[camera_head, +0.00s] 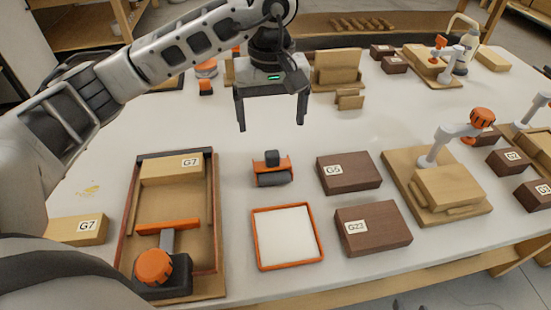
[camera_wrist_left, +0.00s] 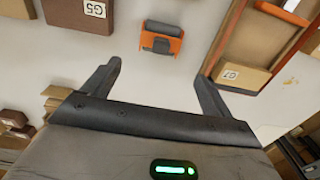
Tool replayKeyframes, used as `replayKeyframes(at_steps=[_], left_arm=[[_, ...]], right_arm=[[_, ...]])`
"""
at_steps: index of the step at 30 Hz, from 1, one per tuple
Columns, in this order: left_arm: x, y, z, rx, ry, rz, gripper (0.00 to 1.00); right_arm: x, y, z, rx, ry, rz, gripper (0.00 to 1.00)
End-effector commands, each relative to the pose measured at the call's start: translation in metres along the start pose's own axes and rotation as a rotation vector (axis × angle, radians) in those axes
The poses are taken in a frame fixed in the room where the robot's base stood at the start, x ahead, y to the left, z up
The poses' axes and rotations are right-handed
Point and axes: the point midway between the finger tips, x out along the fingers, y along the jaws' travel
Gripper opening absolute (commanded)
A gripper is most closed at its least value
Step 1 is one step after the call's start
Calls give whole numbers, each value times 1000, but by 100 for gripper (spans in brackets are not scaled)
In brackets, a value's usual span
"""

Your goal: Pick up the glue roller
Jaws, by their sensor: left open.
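The glue roller (camera_head: 272,170) has an orange frame with a dark roller and a dark knob. It rests on the white bench between the wooden tray and the G5 block. It also shows in the left wrist view (camera_wrist_left: 161,38), beyond the fingertips. My left gripper (camera_head: 271,125) is open and empty, above the bench and behind the roller in the head view. Its two fingers (camera_wrist_left: 158,78) are spread wide and apart from the roller. My right gripper does not show in either view.
A wooden tray (camera_head: 217,190) with a G7 block and an orange-knobbed clamp stands left of the roller. An orange-rimmed white pad (camera_head: 290,266) lies in front. Dark blocks G5 (camera_head: 350,174) and G23 (camera_head: 373,229) lie to the right. A clamp fixture (camera_head: 437,185) stands further right.

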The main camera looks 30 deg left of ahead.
Motion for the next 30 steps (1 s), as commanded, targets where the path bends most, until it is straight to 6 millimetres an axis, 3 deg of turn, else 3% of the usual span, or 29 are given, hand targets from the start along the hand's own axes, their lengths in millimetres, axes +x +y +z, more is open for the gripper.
replayKeyframes(at_steps=[3, 9, 17, 24, 30], left_arm=[[28, -1, 2, 0, -5, -4, 85], [64, 1, 2, 0, -5, 1, 85], [83, 0, 3, 0, -6, 1, 85], [118, -1, 7, -2, -7, 1, 85], [129, 0, 6, 0, -4, 3, 85]], right_arm=[[-1, 0, 0, -2, -4, 0, 36], [-1, 0, 3, -4, -11, 2, 36], [-1, 0, 6, -7, -20, 4, 36], [-4, 1, 1, -18, -19, 9, 36], [-3, 2, 1, -20, -19, 9, 36]])
